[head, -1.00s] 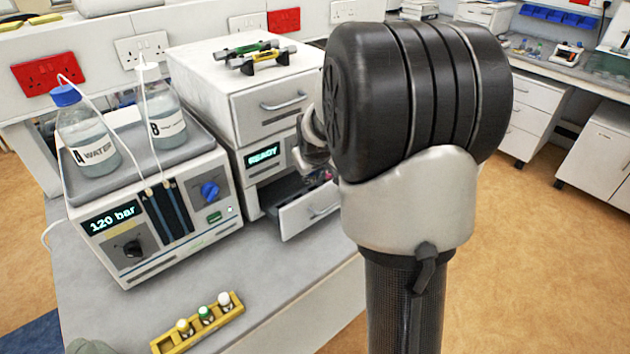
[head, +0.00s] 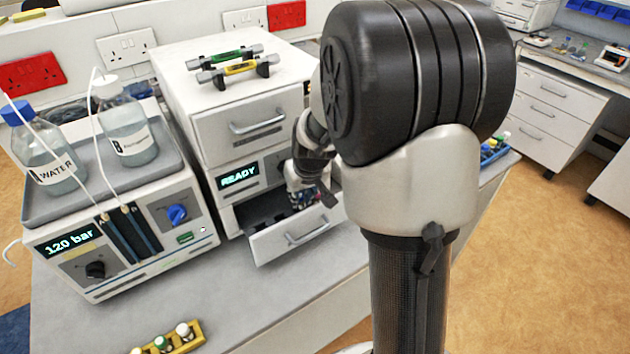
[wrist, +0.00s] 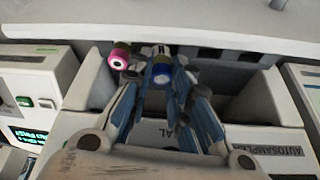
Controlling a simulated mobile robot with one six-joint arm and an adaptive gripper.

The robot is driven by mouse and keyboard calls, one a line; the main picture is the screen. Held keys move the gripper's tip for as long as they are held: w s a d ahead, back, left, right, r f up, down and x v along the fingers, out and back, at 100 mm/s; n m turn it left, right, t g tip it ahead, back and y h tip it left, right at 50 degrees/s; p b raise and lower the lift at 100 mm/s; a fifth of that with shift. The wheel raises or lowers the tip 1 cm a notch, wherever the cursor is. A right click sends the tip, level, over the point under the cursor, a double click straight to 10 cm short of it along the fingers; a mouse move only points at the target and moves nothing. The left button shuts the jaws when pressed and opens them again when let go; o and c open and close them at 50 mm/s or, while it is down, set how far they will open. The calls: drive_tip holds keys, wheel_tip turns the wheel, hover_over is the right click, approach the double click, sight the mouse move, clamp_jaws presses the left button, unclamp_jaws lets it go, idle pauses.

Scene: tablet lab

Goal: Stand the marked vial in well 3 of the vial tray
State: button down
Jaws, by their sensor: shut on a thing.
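My gripper (wrist: 165,92) is shut on a blue-capped vial (wrist: 162,71), seen from above in the wrist view; the fingers hide most of its body and any mark. A pink-capped vial (wrist: 120,58) stands close to its left in the wrist view. In the head view my gripper (head: 309,190) is over the open autosampler drawer (head: 292,234), partly hidden by my arm. The dark vial tray (head: 262,211) shows inside the drawer. Its well numbers cannot be read, and whether the held vial's base touches a well is hidden.
A yellow rack (head: 185,345) with several capped vials stands at the front bench edge. The pump unit (head: 120,240) with two bottles is left of the autosampler (head: 240,120). A blue rack (head: 497,152) is on the bench behind my arm. Drawer walls flank my gripper.

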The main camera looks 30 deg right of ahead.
drive_tip(key=shift+s+a+f+b, duration=0.1)
drive_tip(key=shift+s+f+b, duration=0.05)
drive_tip(key=shift+f+b, duration=0.65)
drive_tip(key=shift+a+f, duration=0.15)
drive_tip(key=shift+a, duration=0.2)
drive_tip(key=shift+d, duration=0.2)
drive_tip(key=shift+a+f, duration=0.1)
drive_tip(key=shift+f, duration=0.05)
drive_tip(key=shift+f+b, duration=0.35)
drive_tip(key=shift+b, duration=0.05)
drive_tip(key=c, duration=1.5)
unclamp_jaws()
drive_tip(key=shift+f, duration=0.1)
